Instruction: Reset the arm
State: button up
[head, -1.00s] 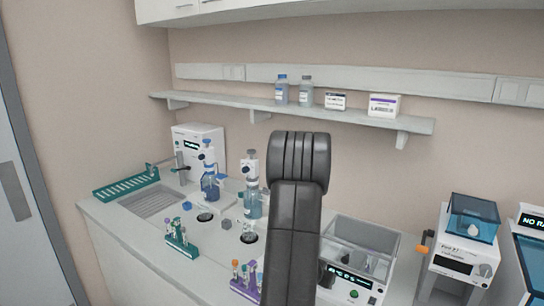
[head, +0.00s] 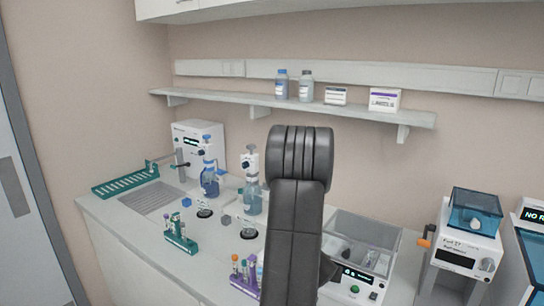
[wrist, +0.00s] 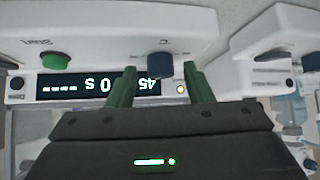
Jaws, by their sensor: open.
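My gripper (wrist: 159,90) shows in the wrist view with two green fingers spread apart and nothing between them. Beyond the fingers is the front panel of a white device (wrist: 120,45) with a lit display, a green button and a dark blue knob, seen upside down. In the head view my dark arm stands upright over the bench and hides part of it. My gripper is hidden in the head view.
A teal tube rack (head: 180,238) and a purple tube rack (head: 246,278) stand on the bench (head: 125,225). Blue-capped bottles (head: 209,182) stand behind. A device with an open-topped box (head: 362,240) is right of my arm. A shelf (head: 230,102) runs along the wall.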

jog(key=shift+f+n+b, duration=0.2)
jog(key=shift+n+b, duration=0.1)
jog(key=shift+b, duration=0.45)
jog(key=shift+f+y+b, duration=0.1)
jog(key=shift+y+b, duration=0.2)
jog(key=shift+b, duration=0.15)
jog(key=shift+w+n+b, duration=0.1)
jog(key=shift+n+b, duration=0.2)
jog(key=shift+b, duration=0.5)
jog(key=shift+r+b, duration=0.2)
jog(key=shift+b, duration=0.4)
